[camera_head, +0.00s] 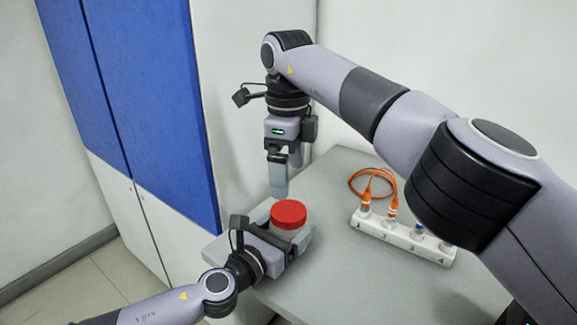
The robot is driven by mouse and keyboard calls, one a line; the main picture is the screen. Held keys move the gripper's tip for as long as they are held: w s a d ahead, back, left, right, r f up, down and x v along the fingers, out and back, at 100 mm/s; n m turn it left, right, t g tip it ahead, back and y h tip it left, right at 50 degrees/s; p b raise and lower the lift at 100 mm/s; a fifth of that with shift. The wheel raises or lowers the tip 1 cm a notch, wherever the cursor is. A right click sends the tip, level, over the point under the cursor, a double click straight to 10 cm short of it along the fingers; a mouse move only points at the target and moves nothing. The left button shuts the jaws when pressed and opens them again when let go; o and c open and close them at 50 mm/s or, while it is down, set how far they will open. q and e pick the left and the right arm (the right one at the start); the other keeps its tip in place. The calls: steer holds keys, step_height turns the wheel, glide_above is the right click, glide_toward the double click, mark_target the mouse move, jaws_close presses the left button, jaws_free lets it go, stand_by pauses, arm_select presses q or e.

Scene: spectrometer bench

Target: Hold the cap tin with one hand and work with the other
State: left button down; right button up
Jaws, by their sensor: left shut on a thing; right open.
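The cap tin (289,214), with a red lid and a pale body, stands upright near the left edge of the grey bench. My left gripper (285,241) is shut on its body from the front left, and the lower part of the tin is partly hidden by the gripper. My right gripper (278,184) points straight down just above and behind the red lid. It is open and empty, apart from the lid; its fingers overlap in this view, so the gap between them hardly shows.
A white numbered socket strip (403,238) lies on the bench (335,270) to the right, with several connectors standing in it. An orange cable (362,181) loops behind it. A blue and white cabinet (150,100) stands at the left. The bench between tin and strip is clear.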

mark_target(289, 210)
steer(key=shift+n, duration=0.4)
steer(key=shift+f, duration=4)
steer(key=c, duration=1.1)
steer(key=shift+c, duration=0.2)
steer(key=m, duration=0.5)
steer(key=o, duration=1.3)
steer(key=shift+c, duration=0.2)
